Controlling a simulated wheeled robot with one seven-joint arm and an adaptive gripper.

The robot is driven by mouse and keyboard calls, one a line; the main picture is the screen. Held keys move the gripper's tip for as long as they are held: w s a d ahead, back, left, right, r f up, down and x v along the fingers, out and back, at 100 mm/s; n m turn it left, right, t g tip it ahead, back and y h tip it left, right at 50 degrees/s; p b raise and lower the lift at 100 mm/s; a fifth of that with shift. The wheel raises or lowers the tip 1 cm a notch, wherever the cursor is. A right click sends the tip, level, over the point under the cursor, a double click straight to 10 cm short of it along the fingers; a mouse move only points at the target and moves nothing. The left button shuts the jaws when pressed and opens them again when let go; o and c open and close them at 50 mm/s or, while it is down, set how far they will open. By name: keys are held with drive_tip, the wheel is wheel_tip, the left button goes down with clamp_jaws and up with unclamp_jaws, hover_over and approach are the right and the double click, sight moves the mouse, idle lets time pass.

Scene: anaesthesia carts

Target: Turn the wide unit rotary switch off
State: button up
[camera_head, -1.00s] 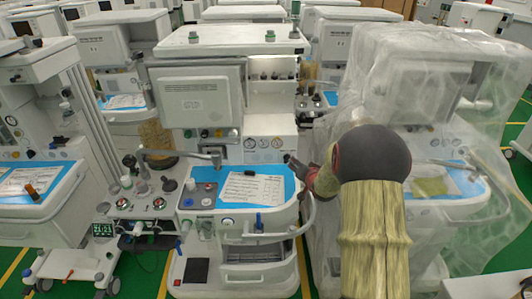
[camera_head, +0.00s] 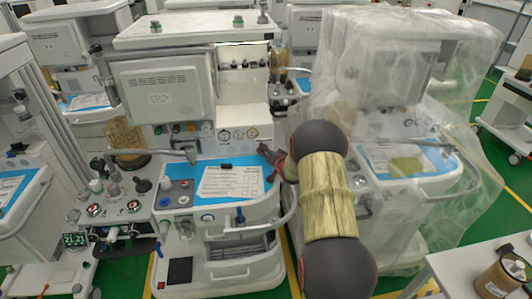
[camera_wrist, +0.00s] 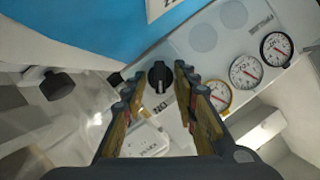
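The wide unit (camera_head: 225,127) is the white anaesthesia cart left of centre in the head view, with a row of round gauges on its panel. The rotary switch (camera_wrist: 160,77) is a black knob with a pale pointer line, on the white panel beside the gauges in the wrist view. My gripper (camera_wrist: 156,84) is open, with one finger on each side of the knob in this view. I cannot tell whether the fingers touch it. In the head view my gripper (camera_head: 268,156) is at the panel's right end, and the switch cannot be made out there.
A cart under clear plastic sheeting (camera_head: 400,90) stands close on the right of my arm. A blue mat with a printed sheet (camera_head: 230,184) lies on the wide unit's worktop. A white table (camera_head: 455,275) with a brown jar (camera_head: 500,275) is at the lower right.

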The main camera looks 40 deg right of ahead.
drive_tip(key=shift+c, duration=1.3)
clamp_jaws()
drive_tip(key=shift+s, duration=0.1)
